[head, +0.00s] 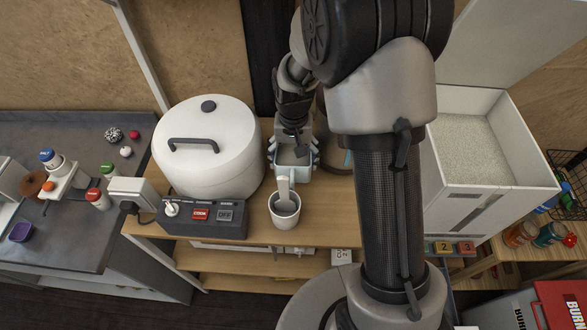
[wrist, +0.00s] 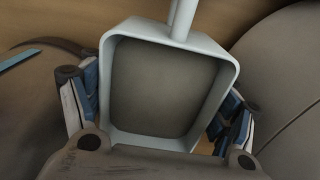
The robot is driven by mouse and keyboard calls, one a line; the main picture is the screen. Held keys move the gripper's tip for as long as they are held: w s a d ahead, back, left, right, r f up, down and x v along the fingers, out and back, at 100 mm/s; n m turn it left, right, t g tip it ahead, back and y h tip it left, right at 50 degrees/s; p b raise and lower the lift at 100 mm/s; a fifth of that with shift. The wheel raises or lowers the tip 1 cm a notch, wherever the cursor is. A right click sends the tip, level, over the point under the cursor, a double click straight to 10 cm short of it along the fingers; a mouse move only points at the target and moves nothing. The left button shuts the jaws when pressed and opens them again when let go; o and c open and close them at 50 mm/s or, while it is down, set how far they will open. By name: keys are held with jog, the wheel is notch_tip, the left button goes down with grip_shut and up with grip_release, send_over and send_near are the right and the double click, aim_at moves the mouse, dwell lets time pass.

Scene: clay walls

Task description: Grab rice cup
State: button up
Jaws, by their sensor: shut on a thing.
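In the wrist view the cup (wrist: 118,135) fills the middle, mouth toward the camera. Its inside looks grey-brown and bare, with no rice to be seen. A pale handle-like rod (wrist: 184,18) runs up from its top rim. My gripper (head: 293,150) is shut on the cup, with a finger on each outer side. Whether the cup's base touches the table cannot be told.
The white cooker (head: 208,150) stands close on the left, with a switch box (head: 205,217) before it. A white pot with a paddle (head: 285,212) stands just in front. An open bin of rice (head: 470,145) is right, beyond my arm.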

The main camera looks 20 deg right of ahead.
aim_at(293, 164)
notch_tip(293, 164, down, 4)
jog(key=shift+f+b, duration=0.15)
jog(key=shift+b, duration=0.55)
jog(key=o, duration=1)
jog(key=shift+f, duration=0.1)
jog(key=shift+o, duration=1.2)
jog(key=shift+r, duration=0.2)
